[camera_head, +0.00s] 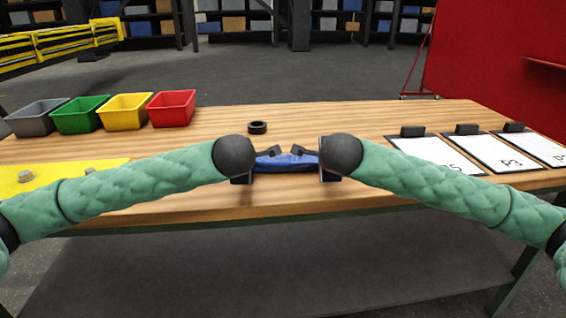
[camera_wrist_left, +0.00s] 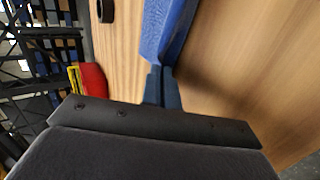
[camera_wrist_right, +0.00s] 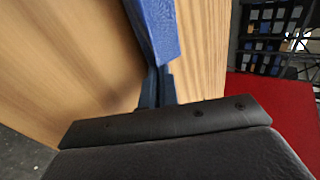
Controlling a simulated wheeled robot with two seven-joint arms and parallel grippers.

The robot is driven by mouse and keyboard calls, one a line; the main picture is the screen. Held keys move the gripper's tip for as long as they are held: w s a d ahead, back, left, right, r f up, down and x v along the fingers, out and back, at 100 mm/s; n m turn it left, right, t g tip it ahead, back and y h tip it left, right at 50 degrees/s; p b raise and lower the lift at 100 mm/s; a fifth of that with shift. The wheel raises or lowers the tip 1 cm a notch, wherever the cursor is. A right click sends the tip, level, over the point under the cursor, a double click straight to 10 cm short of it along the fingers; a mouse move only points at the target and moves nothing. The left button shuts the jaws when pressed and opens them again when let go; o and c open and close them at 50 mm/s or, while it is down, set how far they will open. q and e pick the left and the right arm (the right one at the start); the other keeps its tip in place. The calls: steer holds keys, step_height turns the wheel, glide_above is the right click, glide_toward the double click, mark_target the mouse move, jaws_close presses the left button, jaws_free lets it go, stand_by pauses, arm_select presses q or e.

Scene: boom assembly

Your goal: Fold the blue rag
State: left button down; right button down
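The blue rag (camera_head: 287,162) is between my two grippers near the front edge of the wooden table in the head view. It looks like a narrow bunched strip. My left gripper (camera_head: 262,160) is at the rag's left end, and my right gripper (camera_head: 312,160) is at its right end. In the left wrist view the rag (camera_wrist_left: 166,30) runs into the fingers (camera_wrist_left: 161,85), which are close together on it. In the right wrist view the rag (camera_wrist_right: 155,30) likewise runs into the close-set fingers (camera_wrist_right: 156,85). Whether the rag touches the table is unclear.
A black ring (camera_head: 258,127) lies behind the rag. Grey (camera_head: 38,118), green (camera_head: 80,116), yellow (camera_head: 125,112) and red (camera_head: 172,109) bins stand at the back left. A yellow board (camera_head: 60,176) lies at front left. Clipboards (camera_head: 437,153) lie at right. The table's back middle (camera_head: 330,120) is clear.

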arm_select(q)
steer(key=c, duration=1.3)
jaws_free()
arm_select(e)
steer(key=c, duration=1.3)
jaws_free()
arm_select(q)
steer(key=r, duration=0.1)
steer(key=s+r, duration=0.1)
steer(key=r, duration=0.1)
arm_select(e)
steer(key=r, duration=0.1)
steer(key=s+r, duration=0.1)
steer(key=r, duration=0.1)
steer(key=shift+s, duration=0.1)
arm_select(q)
steer(key=s+r, duration=0.2)
steer(key=r, duration=0.1)
steer(key=s+r, duration=0.3)
arm_select(e)
steer(key=s+r, duration=0.2)
steer(key=r, duration=0.1)
steer(key=s+r, duration=0.2)
steer(key=r, duration=0.1)
steer(key=shift+s, duration=0.4)
